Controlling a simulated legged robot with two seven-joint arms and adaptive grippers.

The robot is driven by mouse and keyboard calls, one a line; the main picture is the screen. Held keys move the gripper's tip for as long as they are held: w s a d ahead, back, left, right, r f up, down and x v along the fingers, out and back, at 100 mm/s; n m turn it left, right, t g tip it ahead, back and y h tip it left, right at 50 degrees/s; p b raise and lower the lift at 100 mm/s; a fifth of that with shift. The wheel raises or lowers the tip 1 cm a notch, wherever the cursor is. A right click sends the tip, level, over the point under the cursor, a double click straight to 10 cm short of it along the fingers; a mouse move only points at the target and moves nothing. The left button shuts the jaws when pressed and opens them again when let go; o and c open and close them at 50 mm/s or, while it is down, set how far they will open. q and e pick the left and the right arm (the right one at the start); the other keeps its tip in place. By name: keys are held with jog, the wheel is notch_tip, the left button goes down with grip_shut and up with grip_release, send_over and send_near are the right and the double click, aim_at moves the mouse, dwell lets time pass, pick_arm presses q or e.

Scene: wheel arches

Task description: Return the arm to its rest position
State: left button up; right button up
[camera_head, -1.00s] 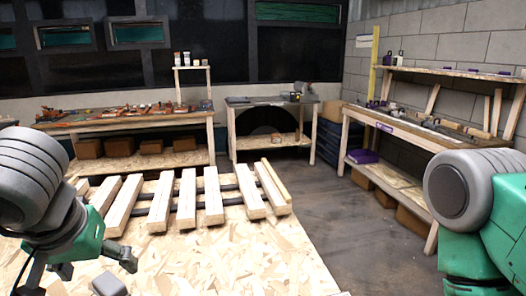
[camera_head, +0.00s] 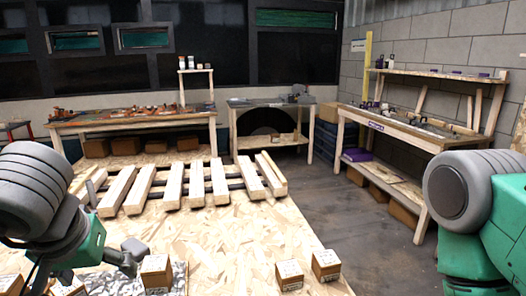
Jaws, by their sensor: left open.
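My left arm comes in from the left edge, with a grey ribbed joint and green links. Its grey gripper (camera_head: 88,268) hangs over the near left part of the chipboard table (camera_head: 222,240), with its fingers spread and nothing seen between them. The lower finger is partly cut off or hidden. My right arm (camera_head: 470,205) shows only as a grey round joint and green link at the right edge. The right gripper is out of view.
Small cardboard boxes stand along the table's near edge, among them one box (camera_head: 155,272) close to the left gripper and another (camera_head: 326,264) near the right corner. Wooden slats (camera_head: 172,185) lie farther back. Workbenches line the walls. Grey floor (camera_head: 345,215) is clear between table and right bench.

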pick_arm(q)
jog(key=s+a+f+y, duration=0.1)
jog(key=a+f, duration=0.1)
jog(key=f, duration=0.8)
jog(key=s+a+f, duration=0.1)
jog(key=a+f, duration=0.1)
jog(key=f, duration=0.8)
jog(key=s+f+m+g+h, duration=0.2)
jog(key=s+f+g, duration=0.3)
jog(key=s+f, duration=1.1)
notch_tip(320, 180, down, 8)
jog(key=m+t+b, duration=0.1)
jog(key=b, duration=0.9)
jog(key=shift+s+d, duration=0.2)
jog(key=shift+d, duration=0.2)
pick_arm(e)
notch_tip(320, 180, down, 10)
jog(key=shift+w+a+f, duration=0.15)
jog(key=shift+w+a, duration=0.1)
jog(key=shift+w, duration=0.05)
